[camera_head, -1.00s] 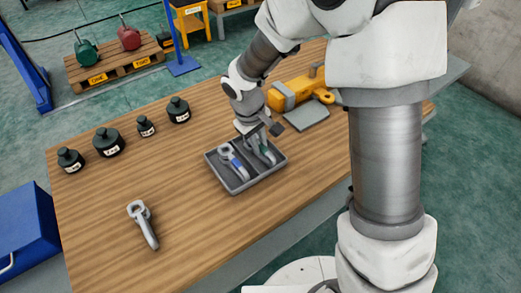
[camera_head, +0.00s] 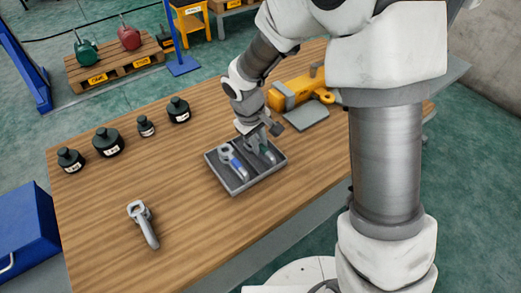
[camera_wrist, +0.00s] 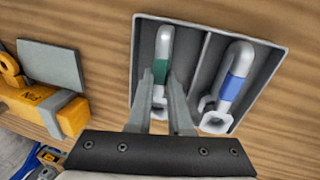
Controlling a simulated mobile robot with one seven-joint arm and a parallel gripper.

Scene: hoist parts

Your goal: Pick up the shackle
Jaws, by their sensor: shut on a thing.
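The grey tray (camera_head: 236,194) has two compartments, each holding a grey shackle. The green-banded shackle (camera_wrist: 164,45) is in the left compartment in the wrist view. My gripper (camera_wrist: 161,78) reaches down into that compartment and is shut on this shackle near its green band. The fingers hide part of its sides. In the head view this shackle (camera_head: 271,156) is partly hidden by my gripper (camera_head: 263,147). The blue-banded shackle (camera_wrist: 235,80) lies in the other compartment, apart from my fingers; it also shows in the head view (camera_head: 232,163).
Another grey shackle-like part (camera_head: 144,224) lies at the table's front left. Several dark weights (camera_head: 109,142) stand along the left back. A yellow hoist (camera_head: 290,95) and a grey plate (camera_head: 307,118) lie behind the tray. The table's middle left is clear.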

